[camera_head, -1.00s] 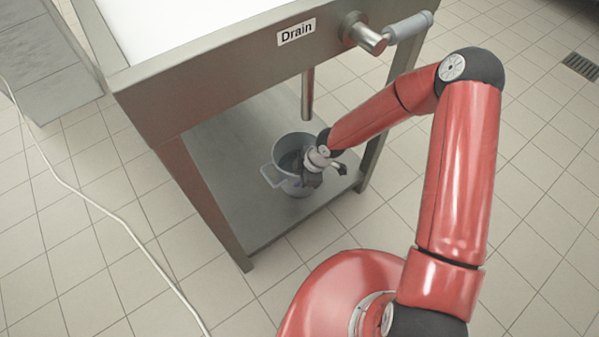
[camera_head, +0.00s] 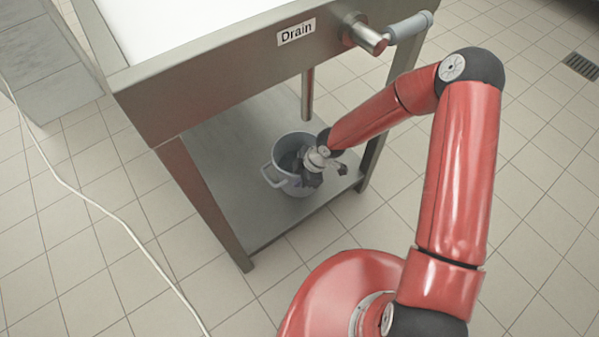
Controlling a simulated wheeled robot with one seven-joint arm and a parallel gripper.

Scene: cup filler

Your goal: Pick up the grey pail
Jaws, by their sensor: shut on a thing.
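The grey pail (camera_head: 282,181) stands upright on the lower shelf of the steel sink table, below the drain pipe. A loop handle shows on its left side. My gripper (camera_head: 306,178) is at the pail's right front rim and is shut on the pail. The wrist and dark fingers cover the right part of the pail, so the exact contact is hidden. The inside of the pail looks dark, and its contents cannot be made out.
The lower shelf (camera_head: 240,205) has bare room left of the pail. The drain pipe (camera_head: 307,95) hangs above it. A table leg (camera_head: 205,205) stands at the left and another (camera_head: 372,155) at the right. A white cable (camera_head: 95,203) lies on the tiled floor.

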